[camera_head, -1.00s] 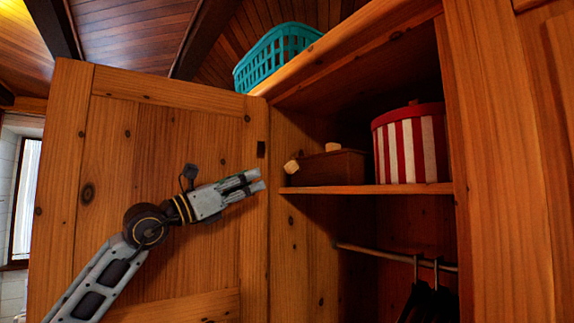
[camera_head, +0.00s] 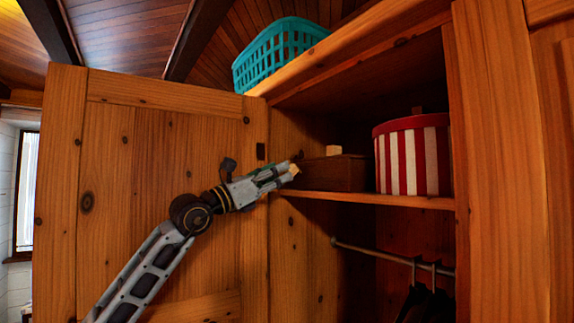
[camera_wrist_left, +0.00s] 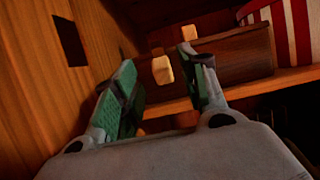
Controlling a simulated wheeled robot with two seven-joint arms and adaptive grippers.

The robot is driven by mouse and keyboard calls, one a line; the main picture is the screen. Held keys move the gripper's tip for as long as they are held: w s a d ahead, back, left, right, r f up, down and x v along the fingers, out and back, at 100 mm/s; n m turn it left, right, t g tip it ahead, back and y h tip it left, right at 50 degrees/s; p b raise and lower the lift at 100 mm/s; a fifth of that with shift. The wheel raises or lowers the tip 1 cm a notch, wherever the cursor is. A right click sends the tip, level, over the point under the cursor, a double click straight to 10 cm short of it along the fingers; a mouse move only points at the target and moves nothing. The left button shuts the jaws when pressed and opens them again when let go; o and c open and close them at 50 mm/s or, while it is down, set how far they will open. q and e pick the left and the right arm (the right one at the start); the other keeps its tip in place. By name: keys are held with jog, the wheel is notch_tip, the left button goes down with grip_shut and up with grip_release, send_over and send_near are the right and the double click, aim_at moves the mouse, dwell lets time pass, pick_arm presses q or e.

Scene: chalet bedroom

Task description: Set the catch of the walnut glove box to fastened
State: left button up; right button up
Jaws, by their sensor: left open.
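The walnut glove box (camera_head: 340,174) is a dark brown box on the cupboard's shelf. In the left wrist view the box (camera_wrist_left: 235,58) lies ahead of the fingers. A small pale piece (camera_head: 294,169) shows at its left end; in the left wrist view this piece (camera_wrist_left: 162,70) appears between the two fingers. A second pale piece (camera_head: 333,150) stands up at the top of the box. Which one is the catch I cannot tell. My left gripper (camera_head: 284,172) is open, its tips close to the left-end piece; contact is not clear. My right gripper is out of view.
A red-and-white striped round box (camera_head: 413,157) stands right of the walnut box on the shelf (camera_head: 420,201). The open cupboard door (camera_head: 110,180) is behind my left arm. A teal basket (camera_head: 280,52) sits on top. A rail (camera_head: 375,251) with hangers runs below.

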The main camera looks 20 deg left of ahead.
aim_at(294, 168)
pick_arm(q)
jog(key=shift+p+x, duration=0.75)
jog(key=shift+x, duration=1.2)
jog(key=shift+c, duration=0.9)
grip_shut()
